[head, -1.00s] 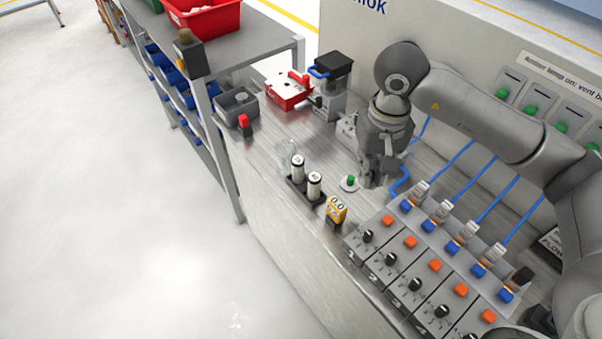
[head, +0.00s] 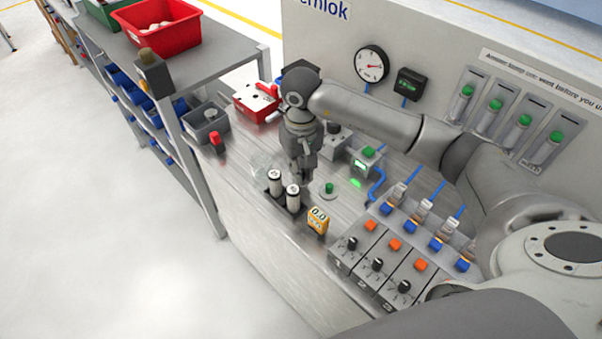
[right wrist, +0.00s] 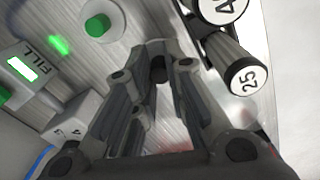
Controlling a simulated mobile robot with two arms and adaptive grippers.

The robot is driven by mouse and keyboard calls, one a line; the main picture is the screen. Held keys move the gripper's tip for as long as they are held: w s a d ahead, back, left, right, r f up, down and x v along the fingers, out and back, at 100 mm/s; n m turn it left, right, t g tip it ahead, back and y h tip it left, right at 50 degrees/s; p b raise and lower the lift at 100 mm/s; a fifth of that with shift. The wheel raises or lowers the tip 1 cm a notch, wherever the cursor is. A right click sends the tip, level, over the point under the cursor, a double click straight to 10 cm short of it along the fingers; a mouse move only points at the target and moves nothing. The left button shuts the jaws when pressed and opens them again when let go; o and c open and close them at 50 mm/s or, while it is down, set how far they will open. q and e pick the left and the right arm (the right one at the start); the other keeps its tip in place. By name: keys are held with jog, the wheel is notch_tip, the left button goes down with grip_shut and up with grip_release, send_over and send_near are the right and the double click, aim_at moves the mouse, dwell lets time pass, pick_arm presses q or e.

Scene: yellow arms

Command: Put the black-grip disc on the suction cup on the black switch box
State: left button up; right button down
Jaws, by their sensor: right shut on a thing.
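My right gripper (head: 299,176) is low over the bench, behind two upright white-topped cylinders (head: 275,182). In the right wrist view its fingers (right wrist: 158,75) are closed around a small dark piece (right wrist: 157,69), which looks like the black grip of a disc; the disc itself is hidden. A pale disc with a green grip (head: 328,189) lies on the bench to the right; it also shows in the wrist view (right wrist: 97,26). A light box with a dark top part (head: 334,140), apparently the black switch box, stands behind, right of the gripper. Its suction cup cannot be made out. My left gripper is not in view.
A box with a green button and lit display (head: 367,162) stands right of the gripper. A yellow meter (head: 318,219) and a row of knob boxes (head: 377,268) are at the front right. A red box (head: 256,103) and grey bin (head: 206,122) stand at the back left.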

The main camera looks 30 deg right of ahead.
notch_tip(320, 180, down, 2)
jog(key=shift+f+p, duration=0.25)
jog(key=shift+p, duration=0.05)
jog(key=shift+f+b, duration=0.4)
jog(key=c, duration=1.7)
grip_release()
jog(key=shift+r, duration=0.1)
jog(key=shift+c, duration=0.2)
jog(key=shift+r, duration=0.1)
